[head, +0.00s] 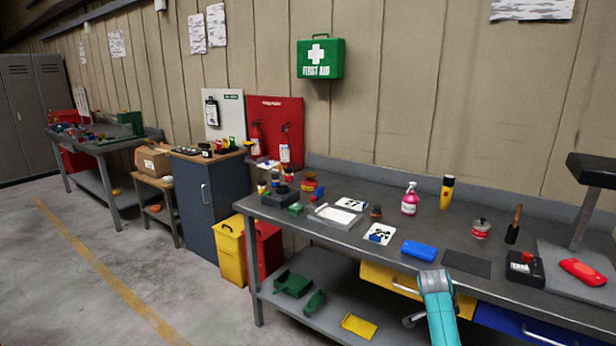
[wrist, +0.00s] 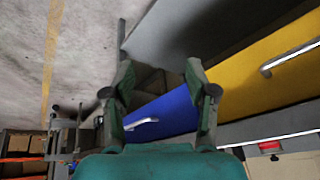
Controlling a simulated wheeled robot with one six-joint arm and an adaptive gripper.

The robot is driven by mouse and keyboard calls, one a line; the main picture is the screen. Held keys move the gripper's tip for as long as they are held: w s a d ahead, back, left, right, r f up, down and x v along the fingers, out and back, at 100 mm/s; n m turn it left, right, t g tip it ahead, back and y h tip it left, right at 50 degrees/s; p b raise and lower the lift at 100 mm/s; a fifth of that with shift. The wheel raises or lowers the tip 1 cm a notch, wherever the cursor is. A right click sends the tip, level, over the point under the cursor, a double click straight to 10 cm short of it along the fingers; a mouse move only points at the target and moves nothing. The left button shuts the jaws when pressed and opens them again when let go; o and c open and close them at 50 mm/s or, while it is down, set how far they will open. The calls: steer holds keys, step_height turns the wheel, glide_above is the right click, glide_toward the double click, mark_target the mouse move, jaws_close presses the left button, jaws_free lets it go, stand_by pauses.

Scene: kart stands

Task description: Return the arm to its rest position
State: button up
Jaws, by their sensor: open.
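My gripper (wrist: 160,82) shows in the wrist view with its two green and grey fingers spread apart. Nothing is held between them. Beyond the fingers are the blue drawer front (wrist: 170,115) with a pale handle, the yellow drawer front (wrist: 255,70) and the concrete floor (wrist: 85,40). In the head view, part of my teal arm (head: 440,312) rises at the bottom, in front of the workbench (head: 330,235). I cannot make out the gripper's fingers clearly in the head view.
Open floor (head: 150,275) lies to the left.

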steer(key=s+a+f+n+t, duration=0.2)
steer(key=s+a+f+n, duration=0.15)
steer(key=s+f, duration=0.45)
steer(key=s+a+f+n+t, duration=0.2)
steer(key=s+a+f, duration=0.25)
steer(key=f, duration=0.55)
steer(key=s+a+f+n+t+y, duration=0.1)
steer(key=s+a+f+n, duration=0.15)
steer(key=s, duration=0.65)
steer(key=s+a+f+n+t+y, duration=0.15)
steer(key=s+a, duration=0.25)
steer(key=s, duration=0.5)
steer(key=s+a+r+n+t, duration=0.2)
steer(key=s+r, duration=0.2)
steer(key=s, duration=0.5)
steer(key=s+a+r+n+t, duration=0.1)
steer(key=s+a+r+n, duration=0.2)
steer(key=s, duration=0.7)
steer(key=s+r+t, duration=0.1)
steer(key=s+r, duration=0.3)
steer(key=r, duration=0.3)
steer(key=s+a+r+n+t+y, duration=0.1)
steer(key=s+r, duration=0.3)
steer(key=r, duration=0.4)
steer(key=s+r+n+t+y, duration=0.1)
steer(key=s+r, duration=0.4)
steer(key=r, duration=0.2)
steer(key=shift+a+r, duration=0.2)
